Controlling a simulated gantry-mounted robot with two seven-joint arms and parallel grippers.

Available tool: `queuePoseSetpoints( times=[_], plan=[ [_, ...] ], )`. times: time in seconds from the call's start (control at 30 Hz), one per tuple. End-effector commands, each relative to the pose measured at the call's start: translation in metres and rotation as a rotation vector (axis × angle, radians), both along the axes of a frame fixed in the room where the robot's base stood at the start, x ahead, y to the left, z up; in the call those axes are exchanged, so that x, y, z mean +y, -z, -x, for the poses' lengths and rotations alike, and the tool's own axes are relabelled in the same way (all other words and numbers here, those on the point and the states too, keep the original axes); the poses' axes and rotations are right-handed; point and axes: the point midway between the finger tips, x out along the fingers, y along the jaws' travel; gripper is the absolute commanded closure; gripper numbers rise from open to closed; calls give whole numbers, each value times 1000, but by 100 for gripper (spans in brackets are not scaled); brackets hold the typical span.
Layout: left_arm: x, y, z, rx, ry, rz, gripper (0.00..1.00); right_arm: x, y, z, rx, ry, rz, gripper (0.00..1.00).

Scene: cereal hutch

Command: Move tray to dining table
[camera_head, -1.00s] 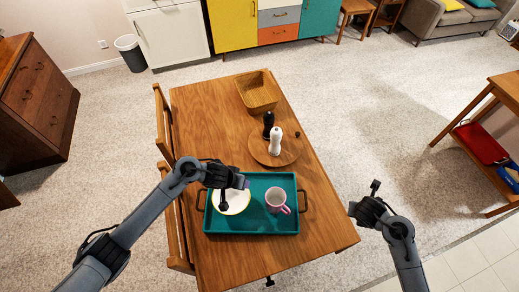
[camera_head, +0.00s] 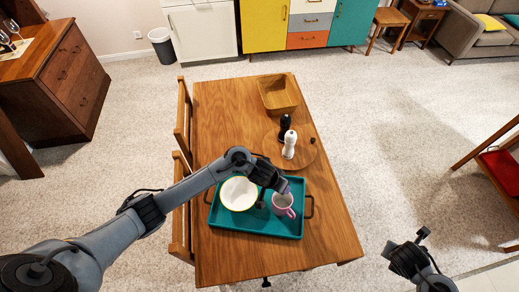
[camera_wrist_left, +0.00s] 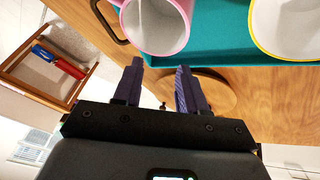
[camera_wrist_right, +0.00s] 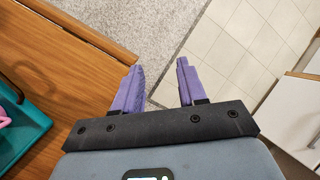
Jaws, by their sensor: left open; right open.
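The teal tray (camera_head: 258,225) with dark side handles lies on the wooden dining table (camera_head: 225,120). A white bowl with a yellow rim (camera_head: 239,193) and a pink-handled mug (camera_head: 284,204) stand on it. My left gripper (camera_head: 285,188) is open over the tray, at the mug's far side. In the left wrist view its fingers (camera_wrist_left: 158,85) are apart and empty, with the mug (camera_wrist_left: 158,25) just beyond the tips. My right gripper (camera_head: 422,240) is open and empty, off the table's right side; its fingers (camera_wrist_right: 158,80) point at the floor.
A round wooden board (camera_head: 302,150) carries a white mill (camera_head: 290,145) and a black mill (camera_head: 285,122). A wooden box (camera_head: 278,95) sits at the table's far end. Chairs (camera_head: 183,112) stand along the left side. Open floor lies right of the table.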

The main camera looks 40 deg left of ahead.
Motion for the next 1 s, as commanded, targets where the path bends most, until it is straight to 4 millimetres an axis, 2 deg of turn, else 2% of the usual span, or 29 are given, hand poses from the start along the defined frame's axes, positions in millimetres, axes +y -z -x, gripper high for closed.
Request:
queuePoseSetpoints(
  times=[0.2,0.53,0.73,1.0],
  plan=[
    [0,0,0,0,0,0,59,15,-35,12,-3,-8,-10,59],
    [0,0,0,0,0,0,59,26,-72,25,-3,-15,-5,59],
    [0,0,0,0,0,0,59,29,-83,29,-2,-18,-2,59],
    [0,0,0,0,0,0,59,29,-85,30,1,-19,0,59]
  ],
)
